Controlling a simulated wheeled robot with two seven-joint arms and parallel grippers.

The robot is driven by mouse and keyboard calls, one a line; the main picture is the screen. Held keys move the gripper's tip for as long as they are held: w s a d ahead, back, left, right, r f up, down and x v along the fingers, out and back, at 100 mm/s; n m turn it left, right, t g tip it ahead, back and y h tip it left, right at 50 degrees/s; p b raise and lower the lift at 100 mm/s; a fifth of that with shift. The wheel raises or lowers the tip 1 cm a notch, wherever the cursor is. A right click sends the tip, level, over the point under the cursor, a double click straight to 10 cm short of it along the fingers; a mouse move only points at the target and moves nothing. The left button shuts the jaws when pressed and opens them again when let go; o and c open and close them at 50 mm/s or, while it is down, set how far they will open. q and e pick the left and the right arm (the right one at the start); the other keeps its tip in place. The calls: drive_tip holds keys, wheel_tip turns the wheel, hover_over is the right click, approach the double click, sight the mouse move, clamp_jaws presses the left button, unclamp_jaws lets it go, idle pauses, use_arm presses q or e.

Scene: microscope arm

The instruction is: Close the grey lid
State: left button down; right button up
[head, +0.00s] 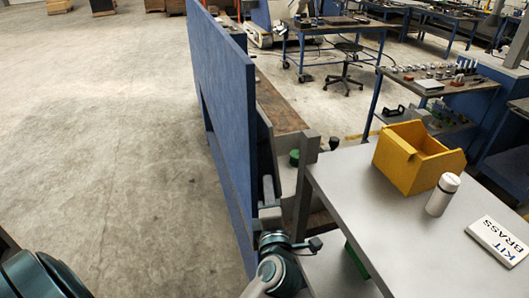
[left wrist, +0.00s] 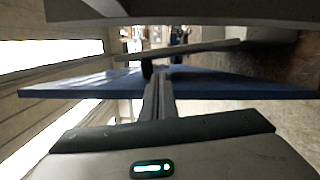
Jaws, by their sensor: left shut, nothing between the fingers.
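No lid shows clearly. A narrow grey panel (head: 266,140) stands upright just behind the blue board, mostly hidden by it; I cannot tell whether it is the grey lid. My left gripper (head: 268,188) points away from me, shut and empty, between the blue board and the grey table. In the left wrist view, its fingers (left wrist: 158,98) are together and lie close to the blue board; contact cannot be told. A thin grey slab (left wrist: 185,50) crosses above them in that view. My right gripper is not in view.
A tall blue board (head: 222,100) stands left of my left gripper. The grey table (head: 385,215) at right carries a yellow bin (head: 400,170), a white bottle (head: 442,195) and a white box marked KIT BRASS (head: 497,241). Open floor (head: 110,130) lies at left.

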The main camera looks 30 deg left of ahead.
use_arm(q)
drive_tip(key=shift+w+a, duration=0.15)
drive_tip(key=shift+w, duration=0.1)
drive_tip(key=shift+s+r, duration=0.1)
drive_tip(key=p+x, duration=0.4)
drive_tip(key=x, duration=0.6)
idle(0.3)
